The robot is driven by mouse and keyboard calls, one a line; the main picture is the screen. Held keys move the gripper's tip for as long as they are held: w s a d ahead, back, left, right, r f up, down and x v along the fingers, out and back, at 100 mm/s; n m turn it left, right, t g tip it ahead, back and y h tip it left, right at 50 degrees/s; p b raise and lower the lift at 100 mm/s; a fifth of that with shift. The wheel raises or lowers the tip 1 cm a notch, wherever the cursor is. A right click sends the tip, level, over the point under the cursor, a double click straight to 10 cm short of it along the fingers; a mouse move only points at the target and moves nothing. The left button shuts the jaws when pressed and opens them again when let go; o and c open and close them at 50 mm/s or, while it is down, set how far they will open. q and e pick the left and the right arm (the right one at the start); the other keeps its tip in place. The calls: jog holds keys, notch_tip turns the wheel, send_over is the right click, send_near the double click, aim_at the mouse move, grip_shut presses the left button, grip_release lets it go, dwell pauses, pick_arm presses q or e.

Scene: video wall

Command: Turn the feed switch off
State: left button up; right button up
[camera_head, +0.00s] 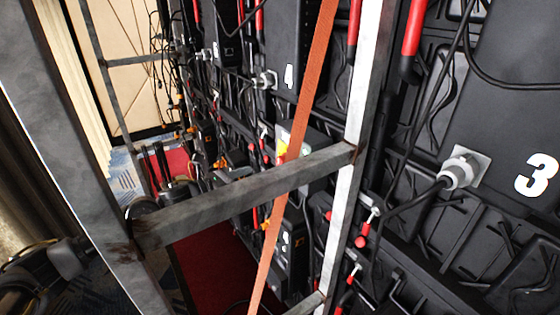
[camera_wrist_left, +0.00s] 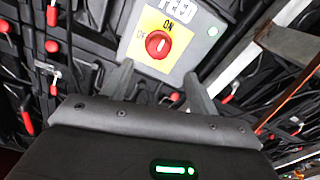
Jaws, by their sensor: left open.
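The feed switch is a red round knob (camera_wrist_left: 158,44) on a yellow plate, with ON marked above it and OFF to its left. The plate is on a grey box (camera_wrist_left: 197,42) with partly cut-off FEED lettering. I cannot tell which mark the knob points to. In the head view, the grey box (camera_head: 313,143) shows its yellow plate partly behind an orange strap. My left gripper (camera_wrist_left: 158,72) is open, its two fingers spread below the knob in the wrist view, with nothing between them. In the head view the left gripper (camera_head: 240,172) is small, behind a metal bar. My right gripper is not in view.
A metal frame with an upright (camera_head: 362,130) and a crossbar (camera_head: 245,195) stands in front of the wall. An orange strap (camera_head: 306,90) hangs slanted. Black panels with cables, red handles and a grey plug (camera_head: 460,172) fill the right. Red flooring (camera_head: 215,270) shows below.

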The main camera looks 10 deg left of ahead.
aim_at(279, 163)
pick_arm(q)
jog(key=p+x, duration=0.3)
jog(key=x, duration=0.5)
jog(key=shift+w+p, duration=0.25)
jog(key=shift+p, duration=0.1)
jog(key=shift+w+d, duration=0.5)
jog(key=shift+f, duration=0.1)
jog(key=c, duration=1)
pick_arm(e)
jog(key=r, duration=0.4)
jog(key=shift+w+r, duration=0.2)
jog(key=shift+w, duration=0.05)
